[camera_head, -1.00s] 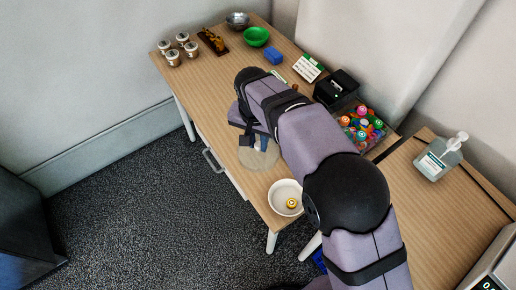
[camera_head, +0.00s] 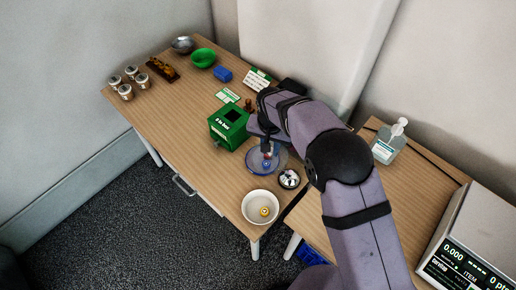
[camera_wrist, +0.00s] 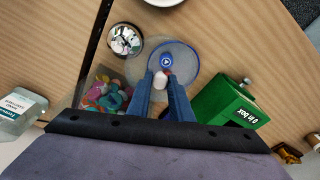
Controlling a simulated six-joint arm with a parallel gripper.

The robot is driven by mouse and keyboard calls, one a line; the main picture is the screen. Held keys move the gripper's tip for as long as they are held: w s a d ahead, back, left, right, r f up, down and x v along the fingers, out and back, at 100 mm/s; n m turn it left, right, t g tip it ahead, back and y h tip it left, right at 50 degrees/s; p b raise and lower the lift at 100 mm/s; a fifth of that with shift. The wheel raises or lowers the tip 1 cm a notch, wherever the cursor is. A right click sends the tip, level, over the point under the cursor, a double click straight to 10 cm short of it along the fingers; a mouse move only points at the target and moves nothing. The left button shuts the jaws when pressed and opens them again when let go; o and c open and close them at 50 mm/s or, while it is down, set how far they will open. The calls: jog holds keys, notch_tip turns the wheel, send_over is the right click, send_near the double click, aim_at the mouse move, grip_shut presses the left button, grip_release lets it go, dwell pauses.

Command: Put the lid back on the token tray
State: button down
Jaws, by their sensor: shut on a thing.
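My gripper (camera_head: 267,150) is shut on the small pale knob of a clear round lid (camera_wrist: 150,58), its blue fingertips either side of the knob in the wrist view (camera_wrist: 165,84). The lid also shows in the head view (camera_head: 276,167), over the table near the green box. A blue round thing with a white mark (camera_wrist: 166,61) shows through or beside the lid; I cannot tell how they lie. The token tray (camera_wrist: 88,98), with colourful tokens, is left of the fingers, partly hidden by my wrist. My arm hides it in the head view.
The green box (camera_head: 229,127) stands close left of my gripper. A sanitizer bottle (camera_head: 385,150) and scale (camera_head: 459,250) are right. Bare wood lies left of the green box.

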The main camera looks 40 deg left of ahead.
jog(key=shift+w+a+n, duration=0.15)
jog(key=shift+a+n, duration=0.65)
jog(key=shift+n, duration=0.1)
jog(key=n, duration=0.1)
jog(key=a+r+n, duration=0.1)
jog(key=shift+w+a+n, duration=0.2)
jog(key=shift+a+n, duration=0.05)
jog(key=shift+n, duration=0.05)
jog(key=shift+a+r+n+y, duration=0.1)
jog(key=shift+a+n+y, duration=0.15)
jog(key=shift+n, duration=0.25)
jog(key=n, duration=0.3)
jog(key=shift+a+n+g, duration=0.1)
jog(key=shift+n+g, duration=0.2)
jog(key=shift+f+b, duration=2.05)
jog(key=shift+f, duration=1.1)
jog(key=shift+f+b, duration=0.15)
jog(key=shift+b, duration=0.15)
